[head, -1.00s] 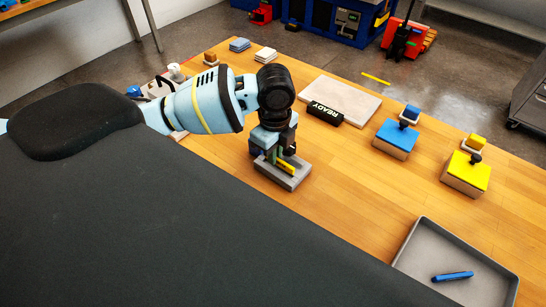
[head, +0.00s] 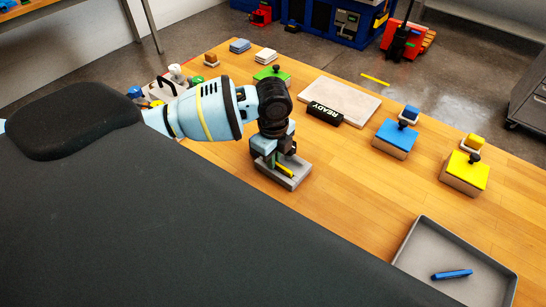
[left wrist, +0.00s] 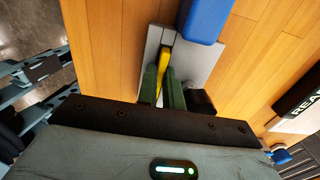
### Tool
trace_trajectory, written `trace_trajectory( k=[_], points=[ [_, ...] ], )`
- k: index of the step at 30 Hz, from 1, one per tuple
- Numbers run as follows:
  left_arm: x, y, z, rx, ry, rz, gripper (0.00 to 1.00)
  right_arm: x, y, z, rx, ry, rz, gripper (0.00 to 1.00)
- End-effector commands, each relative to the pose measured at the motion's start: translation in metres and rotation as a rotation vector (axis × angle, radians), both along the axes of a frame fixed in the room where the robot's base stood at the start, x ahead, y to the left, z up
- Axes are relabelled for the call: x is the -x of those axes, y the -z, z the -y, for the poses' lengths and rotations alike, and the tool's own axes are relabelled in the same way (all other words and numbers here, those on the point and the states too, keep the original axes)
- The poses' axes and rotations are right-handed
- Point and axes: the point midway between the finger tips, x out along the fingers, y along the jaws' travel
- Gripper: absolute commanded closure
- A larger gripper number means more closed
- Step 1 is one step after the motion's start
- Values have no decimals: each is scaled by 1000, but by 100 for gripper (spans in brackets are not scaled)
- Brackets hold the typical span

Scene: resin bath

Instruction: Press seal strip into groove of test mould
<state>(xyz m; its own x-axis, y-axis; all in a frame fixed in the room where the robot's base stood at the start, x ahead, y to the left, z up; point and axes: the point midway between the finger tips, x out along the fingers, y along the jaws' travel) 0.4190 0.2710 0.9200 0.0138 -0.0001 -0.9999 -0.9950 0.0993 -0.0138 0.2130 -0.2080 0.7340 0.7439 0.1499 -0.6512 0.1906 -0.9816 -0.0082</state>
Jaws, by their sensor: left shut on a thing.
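The test mould (head: 300,181) is a grey rectangular block on the wooden bench. It also shows in the left wrist view (left wrist: 206,62). A yellow seal strip (head: 285,168) lies along the middle of the mould; in the left wrist view the strip (left wrist: 166,58) runs between the green fingers. My left gripper (head: 272,160) is low over the mould, its fingers (left wrist: 164,80) shut on the strip. The fingers hide part of the strip and groove, so I cannot tell how deep it sits. My right gripper is out of view.
A blue block (left wrist: 203,18) is close to the mould. A READY sign (head: 325,114) stands by a pale slab (head: 345,95). Green (head: 272,78), blue (head: 396,136) and yellow (head: 467,172) knobbed blocks stand beyond. A grey tray (head: 408,252) holds a blue pen-like item (head: 452,275).

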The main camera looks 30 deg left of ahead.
Motion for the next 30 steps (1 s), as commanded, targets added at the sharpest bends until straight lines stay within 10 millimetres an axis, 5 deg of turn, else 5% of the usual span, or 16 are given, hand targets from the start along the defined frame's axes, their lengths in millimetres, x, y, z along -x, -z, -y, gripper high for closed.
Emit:
trace_trajectory(
  k=[10,12,20,26,30],
  points=[
    [5,21,1,0,0,-23,100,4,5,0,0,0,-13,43],
    [5,22,1,1,-1,-25,83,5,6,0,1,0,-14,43],
    [6,22,2,1,-1,-28,83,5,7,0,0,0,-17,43],
    [5,3,2,3,0,-28,83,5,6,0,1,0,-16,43],
    [4,-28,1,2,1,-21,83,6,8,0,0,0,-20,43]
  ],
)
